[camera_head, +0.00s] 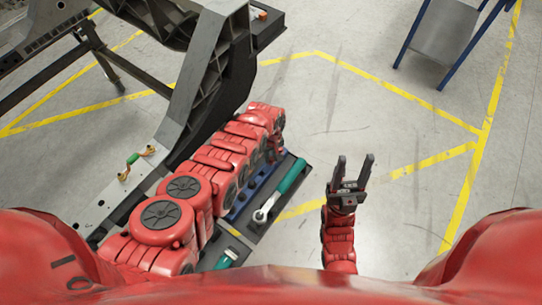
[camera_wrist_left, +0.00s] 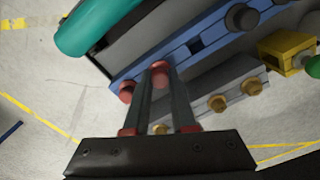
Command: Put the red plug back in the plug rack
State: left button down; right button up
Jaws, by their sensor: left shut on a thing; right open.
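The blue plug rack (camera_head: 244,196) lies in a dark tray below the end of my left arm; in the left wrist view its blue bar (camera_wrist_left: 178,54) runs diagonally, with a dark square opening and a black knob (camera_wrist_left: 241,18) along it. My left gripper (camera_wrist_left: 157,78) is shut on a red plug (camera_wrist_left: 160,68), which overlaps the rack in the picture; I cannot tell whether it touches it. A second red round piece (camera_wrist_left: 127,91) shows at the rack's lower-left end. In the head view the left fingertips are hardly visible. My right gripper (camera_head: 354,172) is open and empty, right of the tray.
A teal-handled tool (camera_head: 291,177) lies beside the rack, also in the left wrist view (camera_wrist_left: 92,24). A grey bar with gold knobs (camera_wrist_left: 219,103) and a yellow block (camera_wrist_left: 285,53) are near. The dark chassis (camera_head: 207,70) stands left.

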pick_arm(q)
jog(key=shift+f+b, duration=0.55)
dwell(0.4)
jog(key=c, duration=0.7)
grip_release()
jog(key=shift+o, duration=0.2)
jog(key=shift+c, duration=0.3)
notch_tip(320, 180, up, 7)
jog(key=p, duration=0.7)
jog(key=shift+r, duration=0.15)
jog(key=shift+w, duration=0.1)
